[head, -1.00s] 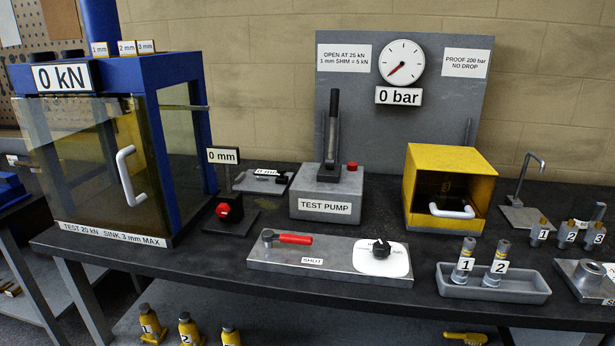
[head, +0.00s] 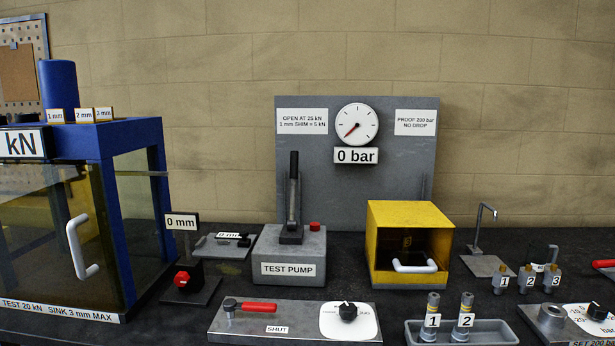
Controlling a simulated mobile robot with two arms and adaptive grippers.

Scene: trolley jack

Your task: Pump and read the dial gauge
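The dial gauge (head: 357,124) is a round white dial with a red needle on the grey back panel. The needle points to the lower left. The plate below the gauge (head: 355,156) reads "0 bar". The test pump (head: 288,257) is a grey block labelled "TEST PUMP" on the bench in front of the panel. Its dark lever (head: 293,190) stands upright, and a red knob (head: 314,226) sits at its right on top. Neither of my grippers shows in the head view.
A valve plate with a red handle (head: 259,307), labelled "SHUT", lies in front of the pump. A yellow box (head: 409,216) with a white handle stands to the right. A blue-framed press (head: 112,138) stands left. A grey tray (head: 497,335) holds two numbered cylinders.

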